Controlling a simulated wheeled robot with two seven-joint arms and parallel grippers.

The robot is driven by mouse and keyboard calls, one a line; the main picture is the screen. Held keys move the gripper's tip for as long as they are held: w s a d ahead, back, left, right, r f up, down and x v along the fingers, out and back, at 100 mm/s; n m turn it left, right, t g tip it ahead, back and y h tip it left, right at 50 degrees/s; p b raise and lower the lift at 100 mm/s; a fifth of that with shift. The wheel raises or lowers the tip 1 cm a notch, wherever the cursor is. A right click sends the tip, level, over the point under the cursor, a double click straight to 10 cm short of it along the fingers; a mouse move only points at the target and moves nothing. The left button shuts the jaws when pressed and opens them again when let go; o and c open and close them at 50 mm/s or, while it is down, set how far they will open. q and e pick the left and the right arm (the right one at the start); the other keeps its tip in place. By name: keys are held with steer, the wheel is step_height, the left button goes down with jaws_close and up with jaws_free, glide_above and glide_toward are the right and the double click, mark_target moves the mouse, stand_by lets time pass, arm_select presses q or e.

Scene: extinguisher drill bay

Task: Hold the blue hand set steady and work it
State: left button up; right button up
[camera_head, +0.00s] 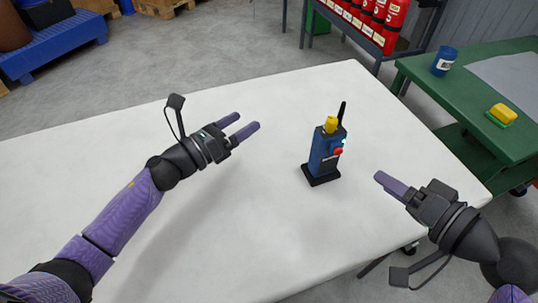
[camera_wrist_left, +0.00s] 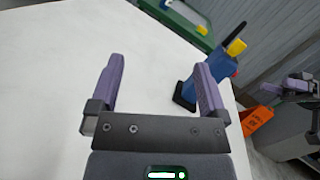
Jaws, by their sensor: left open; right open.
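The blue hand set (camera_head: 325,152) stands upright on a black base on the white table (camera_head: 262,110). It has a yellow knob on top, a black aerial and a red button on its right side. My left gripper (camera_head: 243,126) is open and empty, to the left of the hand set and apart from it. In the left wrist view the hand set (camera_wrist_left: 204,77) shows partly hidden behind the right finger of my left gripper (camera_wrist_left: 157,85). My right gripper (camera_head: 380,183) is to the right of the hand set, apart from it and empty; only one finger shows clearly.
A green bench (camera_head: 455,113) at the right holds a blue cup (camera_head: 444,62) and a yellow and green block (camera_head: 501,115). Red extinguishers (camera_head: 394,25) stand on a rack at the back. The white table is otherwise clear.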

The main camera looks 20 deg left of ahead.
mark_target(313, 154)
arm_select(q)
steer(key=s+d+f+m+g+h, duration=0.1)
steer(key=d+m, duration=0.1)
steer(key=d, duration=0.1)
steer(key=s+d+f+m+g+h, duration=0.1)
steer(key=d+m+g, duration=0.1)
steer(key=d+m, duration=0.1)
steer(key=s+d+f+m+g+h, duration=0.1)
steer(key=d+f+m+g, duration=0.1)
steer(key=d+m, duration=0.1)
steer(key=shift+s+d+h, duration=0.4)
steer(key=shift+d, duration=0.15)
steer(key=x, duration=0.9)
steer(key=shift+w+d, duration=0.1)
steer(key=shift+w, duration=0.05)
jaws_close()
jaws_free()
